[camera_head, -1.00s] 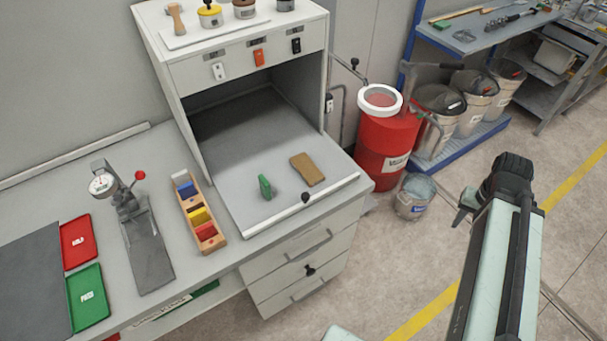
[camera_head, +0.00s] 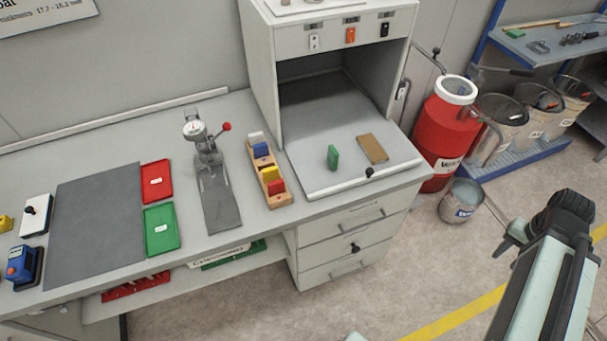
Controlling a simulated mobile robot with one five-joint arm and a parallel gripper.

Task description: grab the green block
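The green block (camera_head: 333,157) stands upright on the light grey tray (camera_head: 310,183) at the front of the open white cabinet. A brown flat block (camera_head: 373,148) lies just to its right on the same tray. My gripper (camera_head: 508,238) is at the right of the view, over the floor and well apart from the block. Its fingers are small and dark here, and their opening cannot be made out.
A wooden rack (camera_head: 284,198) with coloured blocks, a gauge stand (camera_head: 219,200), a red tray (camera_head: 157,181) and a green tray (camera_head: 161,229) are on the bench. A red drum (camera_head: 443,132) and a metal bucket (camera_head: 461,201) stand right of the drawers. Floor before the drawers is clear.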

